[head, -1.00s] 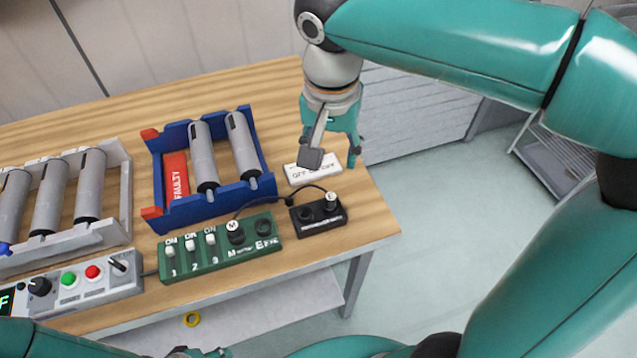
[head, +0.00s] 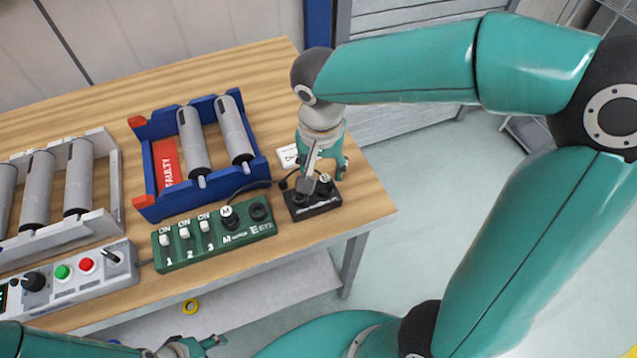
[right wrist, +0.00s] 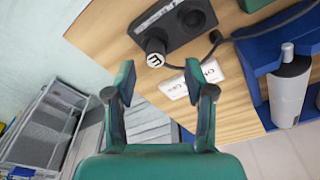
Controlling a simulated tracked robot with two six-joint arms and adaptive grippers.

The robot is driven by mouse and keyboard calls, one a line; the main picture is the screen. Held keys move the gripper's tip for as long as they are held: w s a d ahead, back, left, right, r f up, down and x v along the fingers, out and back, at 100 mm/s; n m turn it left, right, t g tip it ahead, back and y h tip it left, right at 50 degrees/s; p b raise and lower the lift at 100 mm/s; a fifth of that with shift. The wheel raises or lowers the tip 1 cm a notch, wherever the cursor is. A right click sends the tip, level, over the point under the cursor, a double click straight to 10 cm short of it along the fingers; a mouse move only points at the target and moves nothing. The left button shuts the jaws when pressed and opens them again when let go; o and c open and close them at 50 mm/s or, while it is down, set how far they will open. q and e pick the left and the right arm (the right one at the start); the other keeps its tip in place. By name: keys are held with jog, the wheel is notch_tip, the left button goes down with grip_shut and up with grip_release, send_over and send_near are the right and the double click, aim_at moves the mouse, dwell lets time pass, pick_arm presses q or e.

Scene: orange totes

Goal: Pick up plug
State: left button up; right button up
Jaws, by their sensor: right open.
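A black plug with a white top marked "E" (head: 325,180) stands in the black socket box (head: 315,207) near the table's right end. It also shows in the right wrist view as the E plug (right wrist: 156,48). A second plug marked "M" (head: 228,216) sits in the green switch panel (head: 190,259); a thin black cable runs between the plugs. My right gripper (head: 325,172) is open and empty, pointing down at the E plug. In the right wrist view the plug stands just beyond the gap between the fingertips (right wrist: 160,76). My left gripper (head: 205,345) is partly seen at the bottom edge.
A white label plate (head: 287,156) lies behind the socket box, partly hidden by my right gripper. A blue rack (head: 157,209) with grey cylinders and a red "FAULTY" card stands to the left. A control box (head: 75,285) sits at front left.

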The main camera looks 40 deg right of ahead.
aim_at(324, 177)
jog(key=f, duration=0.4)
jog(key=shift+w+d+f, duration=0.15)
jog(key=shift+d+f, duration=0.1)
jog(key=shift+d, duration=0.15)
grip_shut()
